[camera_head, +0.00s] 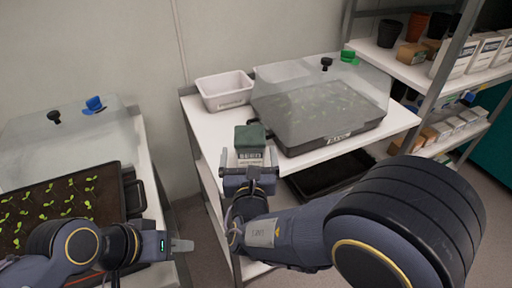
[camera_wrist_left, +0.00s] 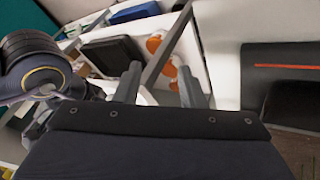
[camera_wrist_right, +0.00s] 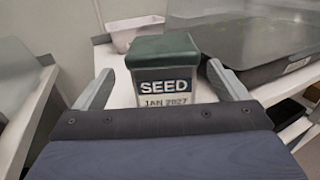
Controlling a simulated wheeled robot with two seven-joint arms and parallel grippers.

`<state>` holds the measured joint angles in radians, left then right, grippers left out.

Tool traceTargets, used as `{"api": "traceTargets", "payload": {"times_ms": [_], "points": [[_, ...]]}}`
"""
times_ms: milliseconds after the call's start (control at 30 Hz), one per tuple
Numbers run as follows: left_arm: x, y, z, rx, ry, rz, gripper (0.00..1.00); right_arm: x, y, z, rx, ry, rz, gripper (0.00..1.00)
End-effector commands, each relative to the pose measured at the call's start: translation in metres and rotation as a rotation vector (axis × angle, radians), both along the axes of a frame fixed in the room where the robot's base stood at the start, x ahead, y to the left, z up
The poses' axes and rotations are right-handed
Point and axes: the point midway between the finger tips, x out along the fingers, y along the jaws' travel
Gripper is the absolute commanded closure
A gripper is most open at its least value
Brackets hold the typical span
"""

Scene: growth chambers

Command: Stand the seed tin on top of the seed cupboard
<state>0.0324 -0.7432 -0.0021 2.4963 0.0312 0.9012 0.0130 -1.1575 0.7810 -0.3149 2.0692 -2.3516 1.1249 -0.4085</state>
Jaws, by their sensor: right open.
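The seed tin (camera_head: 250,142) is a small box with a dark green lid. It stands upright on the white top of a rack, near its front left edge. In the right wrist view the tin (camera_wrist_right: 165,80) shows its label "SEED JAN 2027". My right gripper (camera_head: 250,170) is open in front of it. In the right wrist view the tin appears between the two fingertips with gaps on both sides, untouched. My left gripper (camera_head: 182,245) is empty with its fingers apart, low between the benches. I cannot make out a seed cupboard for certain.
A white tub (camera_head: 225,90) stands behind the tin. A clear-lidded seedling tray (camera_head: 330,138) is close on its right. Another propagator tray (camera_head: 126,190) is at left. Shelving with pots (camera_head: 390,33) and boxes stands at right, beside a teal surface (camera_head: 498,130).

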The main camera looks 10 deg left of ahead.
Motion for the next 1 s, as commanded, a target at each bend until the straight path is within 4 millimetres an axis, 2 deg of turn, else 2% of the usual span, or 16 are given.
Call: {"api": "traceTargets", "payload": {"times_ms": [300,400,667,1000], "points": [[0.0,0.0,0.001,0.0,0.001,0.0,0.64,0.044,0.005,0.004,0.002,0.001,-0.004,0.06],[0.0,0.0,0.001,0.0,0.001,0.0,0.64,0.053,0.007,0.005,0.002,0.001,-0.004,0.06],[0.0,0.0,0.001,0.0,0.001,0.0,0.64,0.056,0.007,0.004,0.002,0.002,-0.003,0.06],[0.0,0.0,0.0,0.0,0.001,0.0,0.64,0.055,0.007,0.004,0.003,0.003,-0.003,0.5]]}}
